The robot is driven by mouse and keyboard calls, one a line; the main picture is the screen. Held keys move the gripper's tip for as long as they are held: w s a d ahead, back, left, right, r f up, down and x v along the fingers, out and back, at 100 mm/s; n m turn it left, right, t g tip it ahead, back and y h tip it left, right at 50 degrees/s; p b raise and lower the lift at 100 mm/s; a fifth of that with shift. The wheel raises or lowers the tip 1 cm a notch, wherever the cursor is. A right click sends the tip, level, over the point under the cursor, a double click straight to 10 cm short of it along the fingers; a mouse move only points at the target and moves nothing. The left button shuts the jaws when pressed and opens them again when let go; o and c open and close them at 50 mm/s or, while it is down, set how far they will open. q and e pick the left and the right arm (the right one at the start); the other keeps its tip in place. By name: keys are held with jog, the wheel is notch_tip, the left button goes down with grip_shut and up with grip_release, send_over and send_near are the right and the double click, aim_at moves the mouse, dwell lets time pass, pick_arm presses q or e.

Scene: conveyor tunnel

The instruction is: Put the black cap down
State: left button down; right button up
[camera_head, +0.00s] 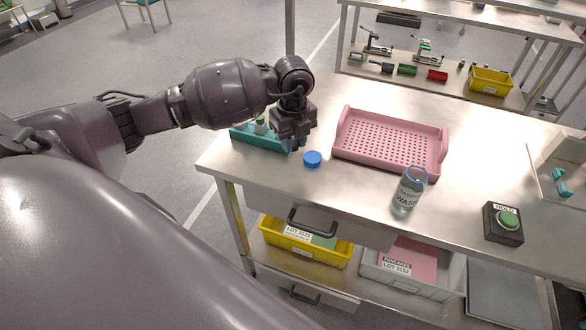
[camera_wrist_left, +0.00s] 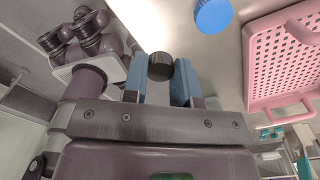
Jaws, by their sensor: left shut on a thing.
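The black cap (camera_wrist_left: 160,67) shows in the left wrist view between the blue fingers of my left gripper (camera_wrist_left: 161,82), which is shut on it. In the head view my left gripper (camera_head: 294,146) points down over the left part of the steel table (camera_head: 355,210), and the cap is hidden there. I cannot tell how high the cap is above the table. My right gripper is not in view.
A blue cap (camera_head: 312,159) lies just right of the gripper. A teal rack (camera_head: 258,141) stands left of it, partly hidden. A pink perforated tray (camera_head: 441,159) lies to the right. A glass bottle (camera_head: 406,198) and a HOLD button box (camera_head: 503,224) stand farther right.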

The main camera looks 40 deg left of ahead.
aim_at(293, 176)
pick_arm(q)
notch_tip(293, 176, down, 10)
jog(key=shift+f, duration=0.1)
dwell(0.4)
jog(key=shift+f, duration=0.1)
jog(key=c, duration=0.9)
grip_release()
